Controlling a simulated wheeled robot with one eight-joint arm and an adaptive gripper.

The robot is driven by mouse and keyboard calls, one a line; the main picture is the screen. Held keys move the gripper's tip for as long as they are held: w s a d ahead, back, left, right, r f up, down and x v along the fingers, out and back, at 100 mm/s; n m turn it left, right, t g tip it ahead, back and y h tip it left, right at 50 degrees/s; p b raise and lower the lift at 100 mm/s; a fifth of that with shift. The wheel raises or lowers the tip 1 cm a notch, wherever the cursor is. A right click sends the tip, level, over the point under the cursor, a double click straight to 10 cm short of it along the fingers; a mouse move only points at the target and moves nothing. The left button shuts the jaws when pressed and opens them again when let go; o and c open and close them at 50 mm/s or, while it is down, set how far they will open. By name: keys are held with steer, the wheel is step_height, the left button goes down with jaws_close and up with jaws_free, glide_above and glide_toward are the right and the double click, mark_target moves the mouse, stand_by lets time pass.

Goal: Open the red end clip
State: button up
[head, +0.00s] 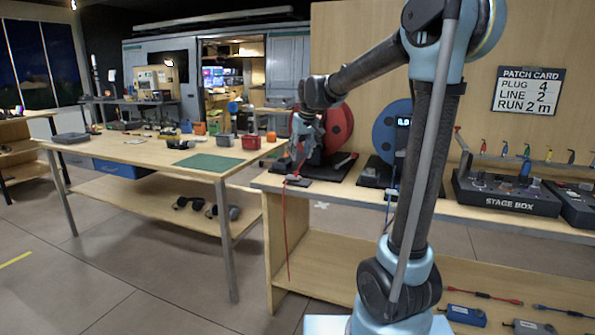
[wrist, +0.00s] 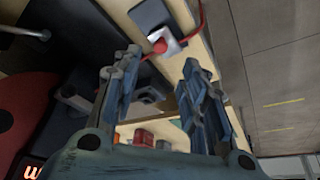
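The red end clip (head: 294,178) is small and pale, on a dark plate at the front left edge of the reel bench; a red cable (head: 287,230) hangs from there. In the wrist view the end clip (wrist: 172,43) is a silvery piece with a red part in it, on the dark plate (wrist: 153,14). My gripper (head: 297,165) points down just above the clip. In the wrist view my gripper (wrist: 160,65) is open, with nothing between its fingers and the clip beyond the tips. Whether the clip is open or closed is too small to tell.
A red reel (head: 337,127) and a blue reel (head: 383,131) stand behind and to the right. The stage box (head: 505,192) is on the bench at right. A worktable (head: 130,152) with a green mat (head: 208,162) and small bins stands at left. Floor between is clear.

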mark_target(297, 172)
steer(key=x, duration=0.9)
steer(key=shift+c, duration=0.5)
jaws_close()
